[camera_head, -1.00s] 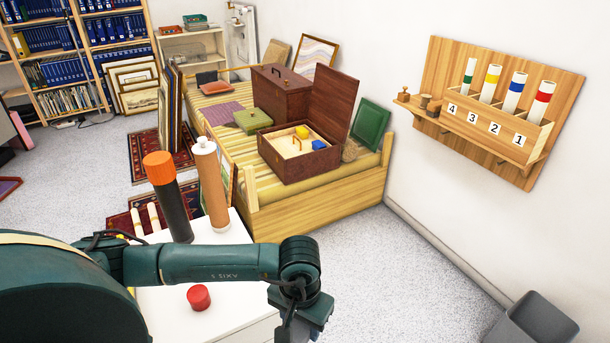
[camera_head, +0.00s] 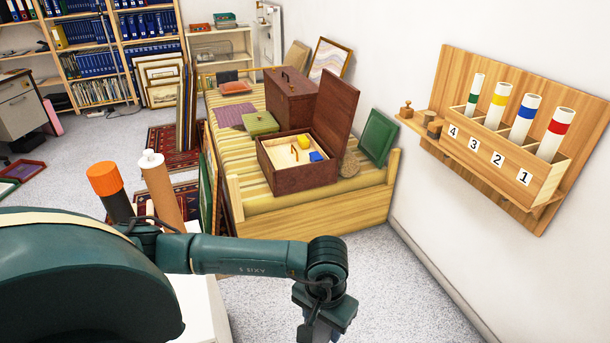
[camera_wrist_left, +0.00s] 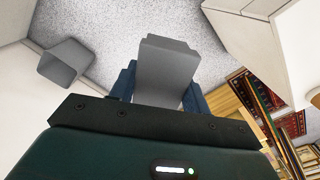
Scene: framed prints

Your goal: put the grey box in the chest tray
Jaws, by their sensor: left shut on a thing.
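In the left wrist view my left gripper is shut on the grey box (camera_wrist_left: 166,66), which sits between its two blue fingers. In the head view my left gripper (camera_head: 322,325) hangs at the bottom edge, in front of the bench; its fingertips and the box are out of sight there. The open dark brown chest (camera_head: 300,181) stands on the bench with its lid up. My right gripper is not in view.
Two tubes (camera_head: 162,190) stand at left. A rack (camera_head: 505,165) hangs on the right wall.

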